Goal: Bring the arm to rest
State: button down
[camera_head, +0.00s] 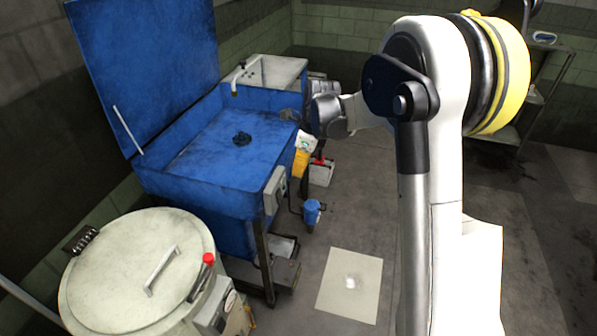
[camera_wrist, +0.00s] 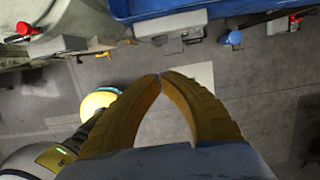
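My arm stands raised and bent on the right of the head view, over the floor. In the wrist view the two yellow fingers of my gripper (camera_wrist: 161,77) curve in until their tips meet. Nothing is seen held between them. Below the fingertips lies bare grey floor with a pale square sheet (camera_wrist: 195,78), which also shows in the head view (camera_head: 349,285). In the head view I cannot make out the gripper's fingers.
A blue wash tank (camera_head: 225,150) with its lid (camera_head: 150,65) up stands left of my arm. A round cream drum (camera_head: 135,270) with a red-knobbed lever (camera_head: 208,259) is at front left. A blue canister (camera_head: 312,212) and a yellow container (camera_head: 300,163) stand near the tank.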

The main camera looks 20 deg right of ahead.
jog(key=s+a+r+n+t+h, duration=0.1)
jog(key=s+a+r+n+t, duration=0.2)
jog(key=s+r+n, duration=1)
jog(key=s+f+n+t+h, duration=0.1)
jog(key=s+n+t, duration=0.1)
jog(key=s+n, duration=1)
jog(key=shift+s+a+t, duration=0.2)
jog(key=shift+s+t, duration=0.2)
jog(key=shift+s, duration=1.15)
